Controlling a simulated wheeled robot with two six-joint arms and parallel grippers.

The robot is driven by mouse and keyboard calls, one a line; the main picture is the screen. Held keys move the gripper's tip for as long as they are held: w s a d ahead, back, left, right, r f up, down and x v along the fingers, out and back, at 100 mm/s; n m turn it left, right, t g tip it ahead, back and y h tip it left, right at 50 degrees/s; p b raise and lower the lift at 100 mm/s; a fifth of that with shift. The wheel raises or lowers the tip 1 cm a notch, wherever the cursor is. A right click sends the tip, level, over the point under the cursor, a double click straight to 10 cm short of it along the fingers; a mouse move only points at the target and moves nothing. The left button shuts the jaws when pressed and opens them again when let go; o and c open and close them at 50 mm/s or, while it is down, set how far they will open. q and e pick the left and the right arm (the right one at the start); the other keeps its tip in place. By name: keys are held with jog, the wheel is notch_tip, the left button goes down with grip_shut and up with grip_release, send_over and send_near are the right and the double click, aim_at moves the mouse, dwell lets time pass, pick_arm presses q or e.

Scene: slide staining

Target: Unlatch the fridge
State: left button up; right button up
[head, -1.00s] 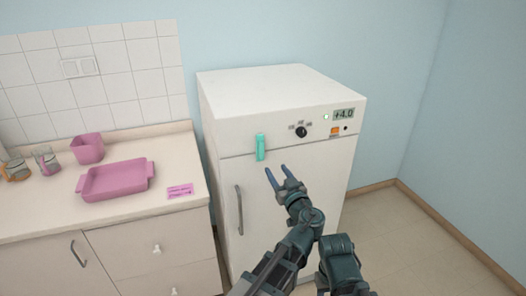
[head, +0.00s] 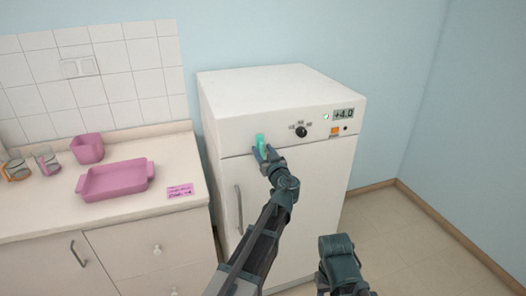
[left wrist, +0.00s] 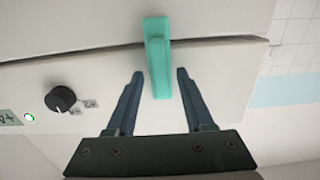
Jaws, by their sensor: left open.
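The white fridge (head: 300,190) stands against the blue wall with its door shut. A teal latch (head: 260,141) sits upright across the seam between the top panel and the door, near the left edge. My left gripper (head: 263,152) is at the latch and partly covers it in the head view. In the left wrist view the latch (left wrist: 158,60) lies between the two open fingers of my left gripper (left wrist: 158,75), with a gap on each side. A grey door handle (head: 239,209) is below the latch.
A counter to the left holds a pink tray (head: 117,181), a pink container (head: 88,148), glass beakers (head: 47,162) and a pink label (head: 180,191). A black knob (head: 301,132) and a display (head: 343,114) are on the fridge panel. The floor at right is clear.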

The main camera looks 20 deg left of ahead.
pick_arm(q)
grip_shut()
dwell(0.3)
jog(key=shift+w+m, duration=0.1)
jog(key=shift+m, duration=0.2)
jog(key=m, duration=1.2)
jog(key=shift+w+d+f+m+b, duration=0.25)
jog(key=shift+d+f+m+b, duration=0.15)
jog(key=shift+f+m, duration=0.2)
jog(key=shift+m, duration=2)
